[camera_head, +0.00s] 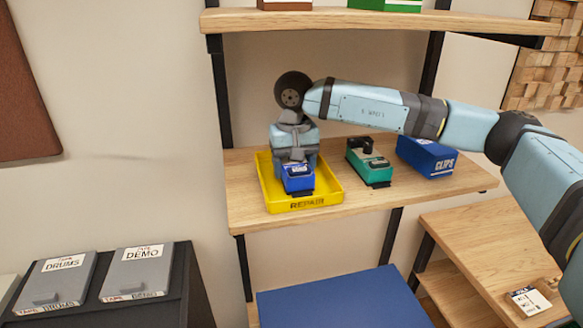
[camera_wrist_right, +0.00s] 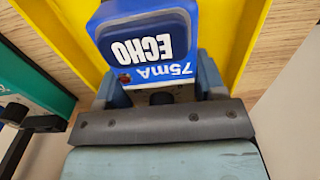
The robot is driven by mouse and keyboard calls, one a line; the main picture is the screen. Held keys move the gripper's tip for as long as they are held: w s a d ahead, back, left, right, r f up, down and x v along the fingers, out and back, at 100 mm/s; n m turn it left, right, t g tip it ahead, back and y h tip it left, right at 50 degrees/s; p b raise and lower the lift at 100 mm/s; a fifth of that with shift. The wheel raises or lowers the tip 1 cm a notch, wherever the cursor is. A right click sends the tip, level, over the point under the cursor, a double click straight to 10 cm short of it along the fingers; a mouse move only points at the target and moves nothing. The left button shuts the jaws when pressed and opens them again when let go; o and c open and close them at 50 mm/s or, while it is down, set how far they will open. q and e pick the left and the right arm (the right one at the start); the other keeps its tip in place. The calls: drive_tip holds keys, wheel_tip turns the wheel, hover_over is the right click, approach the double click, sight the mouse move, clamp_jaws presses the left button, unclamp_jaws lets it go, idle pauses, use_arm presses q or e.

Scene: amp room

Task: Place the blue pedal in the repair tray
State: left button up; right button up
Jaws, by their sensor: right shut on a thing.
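The blue pedal (camera_head: 297,178) is in my right gripper (camera_head: 296,160), over the yellow repair tray (camera_head: 330,190) on the middle shelf. In the right wrist view the pedal (camera_wrist_right: 150,40) carries the words ECHO and 75mA, and the gripper's fingers (camera_wrist_right: 160,90) are shut on its sides. The yellow tray (camera_wrist_right: 245,25) shows beneath and around it. I cannot tell whether the pedal touches the tray floor. My left gripper is not in view.
A green pedal (camera_head: 370,165) stands right of the tray, with a blue CLIPS box (camera_head: 427,157) beyond it. Tape boxes marked DRUMS (camera_head: 58,281) and DEMO (camera_head: 139,271) lie on a dark cabinet at left. An upper shelf (camera_head: 370,20) runs above my right arm.

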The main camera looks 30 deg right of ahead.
drive_tip(key=shift+d+f, duration=0.1)
drive_tip(key=shift+d, duration=0.05)
drive_tip(key=o, duration=1.3)
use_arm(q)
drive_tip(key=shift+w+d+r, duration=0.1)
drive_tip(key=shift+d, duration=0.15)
use_arm(e)
drive_tip(key=shift+r, duration=0.55)
drive_tip(key=r, duration=0.2)
drive_tip(key=r+b, duration=0.1)
drive_tip(key=r, duration=0.2)
drive_tip(key=shift+a+r, duration=0.2)
drive_tip(key=shift+r, duration=0.05)
drive_tip(key=shift+d+r, duration=0.1)
drive_tip(key=shift+r, duration=0.45)
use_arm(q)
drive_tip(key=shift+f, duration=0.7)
